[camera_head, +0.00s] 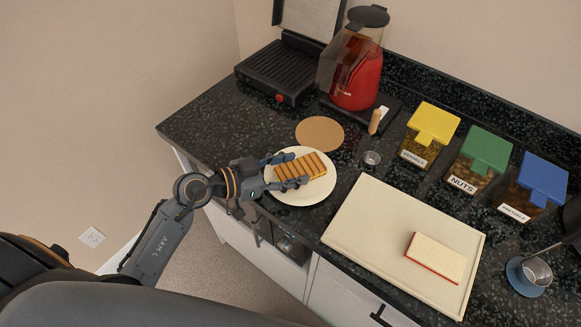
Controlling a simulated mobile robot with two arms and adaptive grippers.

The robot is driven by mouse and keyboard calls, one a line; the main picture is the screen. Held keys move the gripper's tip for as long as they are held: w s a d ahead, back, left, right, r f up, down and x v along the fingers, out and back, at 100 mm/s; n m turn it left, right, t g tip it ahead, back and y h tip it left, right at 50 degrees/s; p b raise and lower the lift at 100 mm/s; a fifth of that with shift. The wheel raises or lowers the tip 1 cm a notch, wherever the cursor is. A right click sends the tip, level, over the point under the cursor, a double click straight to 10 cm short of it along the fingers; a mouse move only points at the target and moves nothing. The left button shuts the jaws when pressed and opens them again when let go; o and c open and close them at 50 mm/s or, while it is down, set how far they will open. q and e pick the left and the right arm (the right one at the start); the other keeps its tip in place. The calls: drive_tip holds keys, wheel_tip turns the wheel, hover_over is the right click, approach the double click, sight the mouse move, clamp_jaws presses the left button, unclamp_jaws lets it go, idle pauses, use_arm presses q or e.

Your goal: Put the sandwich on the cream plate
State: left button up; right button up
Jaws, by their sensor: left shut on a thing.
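The sandwich (312,163) is toasted golden brown with dark grill stripes. It lies over the round cream plate (306,199), within its rim, and appears to rest on it. My left gripper (294,170) reaches in from the left over the plate's left rim. Its two fingers are shut on the sandwich, one along the far side and one along the near side. The fingers hide parts of the sandwich's long edges. My right gripper cannot be made out in this view.
Right of the plate is a cream cutting board (375,227) with a pale, red-edged slab (437,257). Behind are a round cork mat (319,133), a black grill (281,72) and a red-filled blender (356,82). Yellow-, green- and blue-lidded containers (478,150) line the back right. A metal cup (535,271) stands at right.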

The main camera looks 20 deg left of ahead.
use_arm(q)
drive_tip(key=o, duration=1.2)
drive_tip(key=b+v, duration=0.1)
drive_tip(key=v, duration=1.1)
drive_tip(key=shift+r, duration=0.15)
